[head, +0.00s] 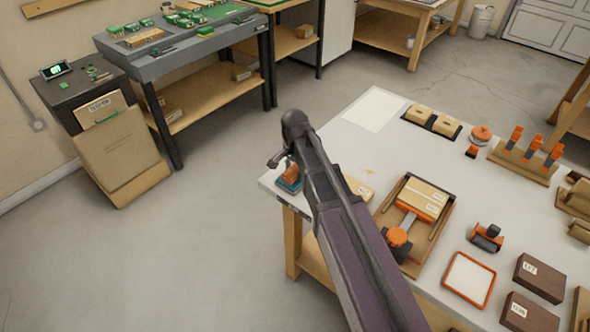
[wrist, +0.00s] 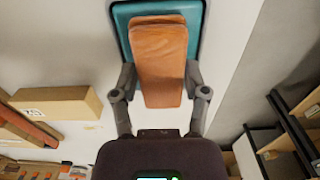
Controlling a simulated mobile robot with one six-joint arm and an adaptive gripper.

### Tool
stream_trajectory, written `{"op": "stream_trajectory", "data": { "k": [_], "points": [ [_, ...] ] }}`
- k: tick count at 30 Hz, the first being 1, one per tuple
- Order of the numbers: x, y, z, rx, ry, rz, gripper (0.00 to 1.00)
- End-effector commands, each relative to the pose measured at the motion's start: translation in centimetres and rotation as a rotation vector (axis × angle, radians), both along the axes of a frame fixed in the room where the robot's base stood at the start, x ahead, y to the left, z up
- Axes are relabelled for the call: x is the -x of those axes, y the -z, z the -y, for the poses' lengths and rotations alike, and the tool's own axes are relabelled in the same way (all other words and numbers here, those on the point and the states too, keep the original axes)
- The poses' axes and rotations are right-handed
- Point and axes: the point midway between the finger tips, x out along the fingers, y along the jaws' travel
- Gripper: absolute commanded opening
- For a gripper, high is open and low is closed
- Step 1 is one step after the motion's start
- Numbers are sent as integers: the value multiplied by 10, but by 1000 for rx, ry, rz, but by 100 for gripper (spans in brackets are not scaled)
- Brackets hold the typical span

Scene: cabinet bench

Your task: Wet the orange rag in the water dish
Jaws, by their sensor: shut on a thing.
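The orange rag (wrist: 160,58) is a folded, rounded oblong between the two fingers of my gripper (wrist: 159,77) in the wrist view. My gripper is shut on its sides. The teal water dish (wrist: 122,22) lies behind the rag there, with its rim showing around the rag's far part; the rag's near end reaches past the dish. In the head view the rag (head: 291,171) is over the dish (head: 288,187) at the table's left corner, below my gripper (head: 281,160). I cannot tell whether the rag touches the water. My arm hides part of this corner.
A cardboard box (wrist: 55,102) stands left of my gripper in the wrist view. A wooden tray (head: 447,217) with a box and an orange-handled tool is right of my arm. A white sheet (head: 375,110) lies at the back. The table edge is close to the dish.

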Motion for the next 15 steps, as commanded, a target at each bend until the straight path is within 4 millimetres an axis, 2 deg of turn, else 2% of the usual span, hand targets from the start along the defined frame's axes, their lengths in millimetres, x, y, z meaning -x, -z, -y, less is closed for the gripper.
{"op": "stream_trajectory", "data": {
  "k": [15],
  "points": [
    [0, 5, 0, 0, 0, 0, 20]
  ]
}}
